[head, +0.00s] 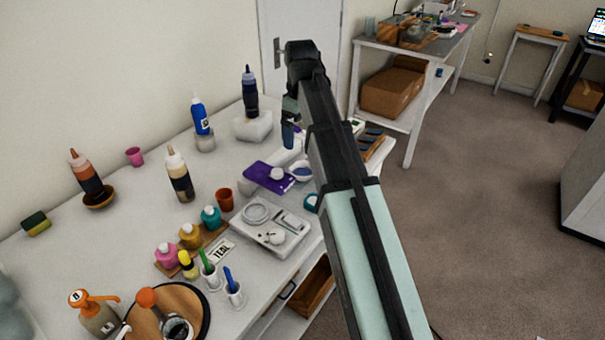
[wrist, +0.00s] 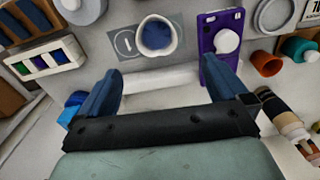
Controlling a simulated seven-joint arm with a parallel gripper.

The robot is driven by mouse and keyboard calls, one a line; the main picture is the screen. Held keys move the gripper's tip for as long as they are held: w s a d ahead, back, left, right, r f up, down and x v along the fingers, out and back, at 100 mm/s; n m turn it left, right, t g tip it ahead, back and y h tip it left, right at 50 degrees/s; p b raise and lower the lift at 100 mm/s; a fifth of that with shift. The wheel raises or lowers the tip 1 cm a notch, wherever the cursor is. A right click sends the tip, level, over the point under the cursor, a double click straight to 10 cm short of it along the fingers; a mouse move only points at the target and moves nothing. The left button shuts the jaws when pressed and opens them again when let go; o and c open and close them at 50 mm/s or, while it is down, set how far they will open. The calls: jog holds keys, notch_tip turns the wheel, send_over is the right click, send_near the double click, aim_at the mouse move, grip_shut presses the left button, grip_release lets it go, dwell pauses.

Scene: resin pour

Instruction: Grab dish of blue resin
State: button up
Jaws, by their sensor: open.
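The dish of blue resin is a small white bowl with blue in it (wrist: 142,38), resting on a grey round-marked pad at the upper middle of the wrist view. In the head view the dish (head: 301,178) sits on the white table just left of my arm, beside a purple phone-shaped case (head: 262,180). My gripper (wrist: 170,68) is open and empty, its two blue fingers spread wide. The dish lies beyond the fingertips, between their lines, and is not touched. In the head view my gripper (head: 289,122) is partly hidden by my arm.
The purple case (wrist: 220,62) with a white knob on it stands close to the right finger. A white rack with coloured slots (wrist: 47,60) is at the left. Several bottles, including a blue one (head: 200,118), and an orange cup (head: 225,200) stand on the table (head: 130,215).

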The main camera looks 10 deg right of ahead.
jog(key=n, duration=0.4)
send_near(302, 168)
jog(key=s+f, duration=0.2)
jog(key=s, duration=0.1)
jog(key=shift+s+a+f, duration=0.1)
jog(key=shift+a+f, duration=0.15)
jog(key=shift+a, duration=0.15)
jog(key=shift+w+d+f, duration=0.1)
jog(key=shift+w+f, duration=0.05)
jog(key=shift+f, duration=1.3)
jog(key=shift+w+d+f, duration=0.1)
jog(key=shift+f, duration=1.3)
jog(key=c, duration=0.9)
jog(key=shift+c, duration=0.2)
jog(key=shift+r, duration=0.15)
